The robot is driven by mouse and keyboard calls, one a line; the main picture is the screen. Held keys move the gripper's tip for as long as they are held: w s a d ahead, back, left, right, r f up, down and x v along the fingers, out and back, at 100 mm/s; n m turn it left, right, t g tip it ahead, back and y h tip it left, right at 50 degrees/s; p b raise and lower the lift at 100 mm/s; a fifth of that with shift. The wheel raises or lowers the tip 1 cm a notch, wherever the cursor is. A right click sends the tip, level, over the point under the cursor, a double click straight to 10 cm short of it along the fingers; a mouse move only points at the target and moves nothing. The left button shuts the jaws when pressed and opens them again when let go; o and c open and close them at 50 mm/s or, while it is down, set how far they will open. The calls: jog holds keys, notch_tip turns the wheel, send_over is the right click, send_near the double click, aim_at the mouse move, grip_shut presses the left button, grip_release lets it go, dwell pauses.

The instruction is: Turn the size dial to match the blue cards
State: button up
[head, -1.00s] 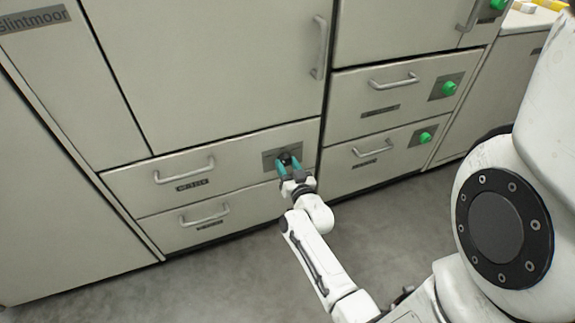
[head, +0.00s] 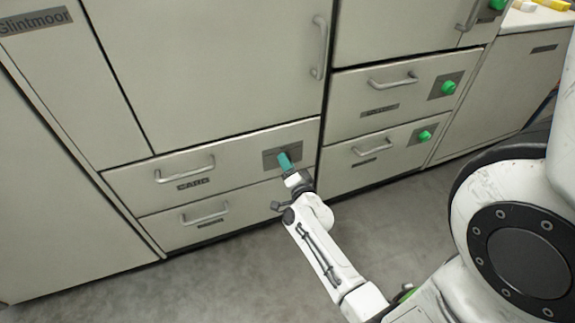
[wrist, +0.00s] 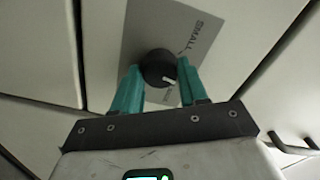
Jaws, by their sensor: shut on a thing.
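The size dial (wrist: 157,68) is a round black knob with a white pointer mark, on a grey plate (wrist: 192,50) in the wrist view. The word SMALL is printed on the plate's upper right; the mark points to the lower right, away from that word. Any other lettering is hidden or too blurred to read. My gripper (wrist: 160,76) has its teal fingers shut on the dial, one on each side. In the head view my gripper (head: 284,157) covers the dial in front of the drawer plate (head: 270,161). No blue cards show.
The dial's drawer has a handle (head: 185,170) to its left, and another drawer (head: 239,203) lies below. Drawers on the right carry green knobs (head: 448,87) (head: 425,136). A counter (head: 530,20) with yellow and white items stands at top right. The grey floor (head: 237,260) is clear.

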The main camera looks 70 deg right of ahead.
jog(key=shift+m+b, duration=0.35)
jog(key=shift+m, duration=3.35)
jog(key=o, duration=1.1)
jog(key=shift+c, duration=0.2)
jog(key=p+v, duration=0.1)
jog(key=v, duration=0.9)
jog(key=shift+s+a, duration=0.25)
jog(key=shift+s, duration=0.05)
